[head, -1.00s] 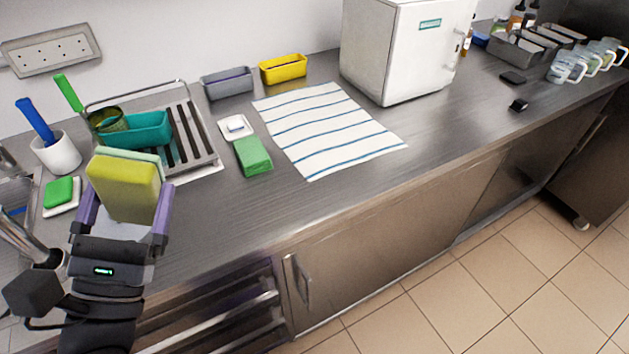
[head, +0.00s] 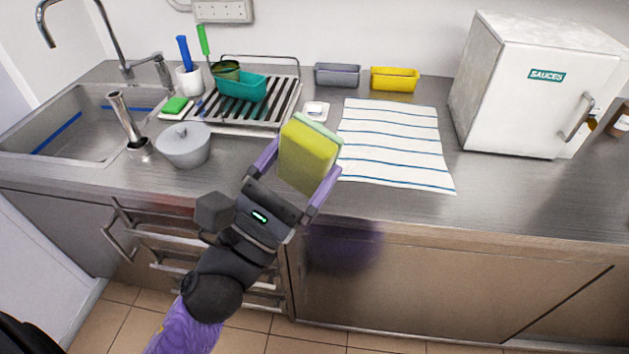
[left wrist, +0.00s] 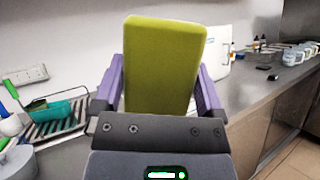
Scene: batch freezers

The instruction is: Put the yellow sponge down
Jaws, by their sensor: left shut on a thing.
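The yellow sponge (head: 307,154) has a pale green layer on its far side. My left gripper (head: 295,172) is shut on it and holds it up, tilted, in front of the counter's middle in the head view. In the left wrist view the sponge (left wrist: 164,65) stands between the two purple fingers and fills the middle. My right gripper is not in view.
A striped cloth (head: 394,146) lies right of the sponge. A drying rack (head: 283,101), white dish (head: 315,111), grey bin (head: 337,75) and yellow bin (head: 394,79) stand behind. A lidded pot (head: 184,146) and sink (head: 75,135) are left. A white SAUCES cabinet (head: 528,85) stands right.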

